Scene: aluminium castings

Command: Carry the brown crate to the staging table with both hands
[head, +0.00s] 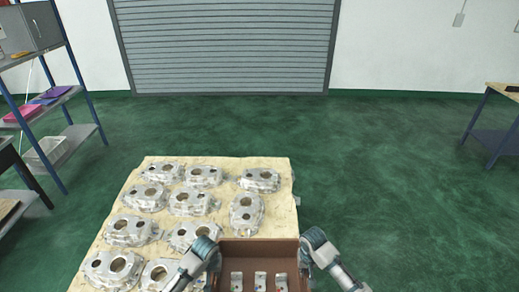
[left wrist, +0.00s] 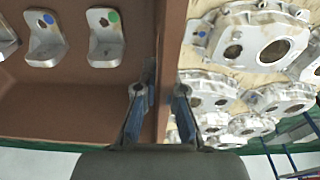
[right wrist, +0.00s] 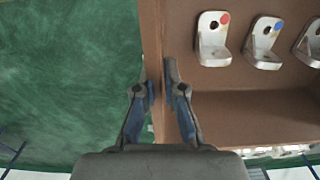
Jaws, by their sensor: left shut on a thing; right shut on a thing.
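The brown crate (head: 258,247) is at the bottom middle of the head view, its near part cut off. It holds three grey metal brackets (head: 260,281) in a row, with coloured dots. My left gripper (head: 207,253) is shut on the crate's left wall, which shows between its fingers in the left wrist view (left wrist: 163,85). My right gripper (head: 312,240) is shut on the opposite wall, seen in the right wrist view (right wrist: 155,85). The crate looks roughly level; I cannot tell whether it touches anything below. No table is marked as the staging table.
A pale wooden surface (head: 222,162) with several aluminium castings (head: 246,212) lies ahead and left of the crate. A blue-legged table (head: 505,92) stands at the far right. Blue shelving (head: 75,130) is at left, a grey shutter (head: 225,45) behind. Green floor (head: 390,180) is clear at right.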

